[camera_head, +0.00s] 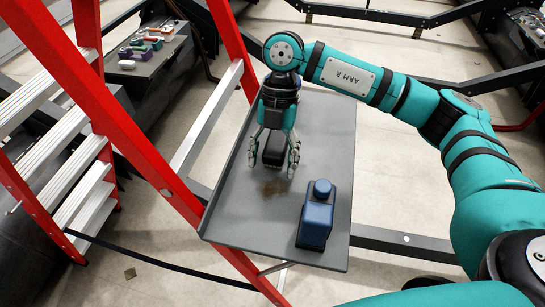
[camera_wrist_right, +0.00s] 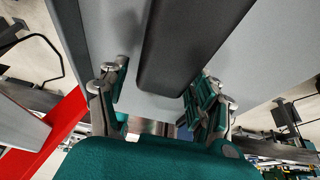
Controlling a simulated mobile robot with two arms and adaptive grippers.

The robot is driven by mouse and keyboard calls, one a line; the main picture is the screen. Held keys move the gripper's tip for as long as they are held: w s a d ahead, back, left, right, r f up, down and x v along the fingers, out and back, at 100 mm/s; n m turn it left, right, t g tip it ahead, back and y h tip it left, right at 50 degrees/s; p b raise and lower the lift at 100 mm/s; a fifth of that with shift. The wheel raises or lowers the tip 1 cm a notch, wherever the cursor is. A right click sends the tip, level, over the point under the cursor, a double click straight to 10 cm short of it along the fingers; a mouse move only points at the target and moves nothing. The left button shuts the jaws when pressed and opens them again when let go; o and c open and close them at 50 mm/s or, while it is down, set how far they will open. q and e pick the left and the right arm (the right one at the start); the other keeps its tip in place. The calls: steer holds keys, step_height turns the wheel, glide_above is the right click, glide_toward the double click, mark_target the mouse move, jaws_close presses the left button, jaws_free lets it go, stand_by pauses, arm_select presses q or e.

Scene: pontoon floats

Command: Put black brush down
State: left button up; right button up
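The black brush (camera_head: 273,149) is at the middle of a grey tray (camera_head: 335,130), below my right gripper (camera_head: 273,160). It looks to be resting on the tray, though the contact is hard to see. My right gripper's fingers are spread on both sides of it. In the right wrist view the brush (camera_wrist_right: 180,45) is a long dark block between the fingers (camera_wrist_right: 160,88). A gap shows on the left side; the right finger is close to it or touching. My left gripper is out of view.
A blue block-like object with a round top (camera_head: 317,215) stands at the tray's near right. A brown stain lies between it and the brush. A red stepladder (camera_head: 110,110) stands close on the left. A side shelf (camera_head: 145,65) holds several small coloured items. The tray's far right is clear.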

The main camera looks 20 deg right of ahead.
mark_target(278, 140)
steer(key=shift+r, duration=0.1)
steer(key=shift+w+r, duration=0.1)
steer(key=shift+r, duration=0.1)
steer(key=b+v, duration=0.3)
steer(key=v, duration=0.7)
steer(key=shift+w+d+r, duration=0.1)
steer(key=shift+r, duration=0.2)
steer(key=shift+d+r, duration=0.15)
steer(key=shift+r, duration=0.35)
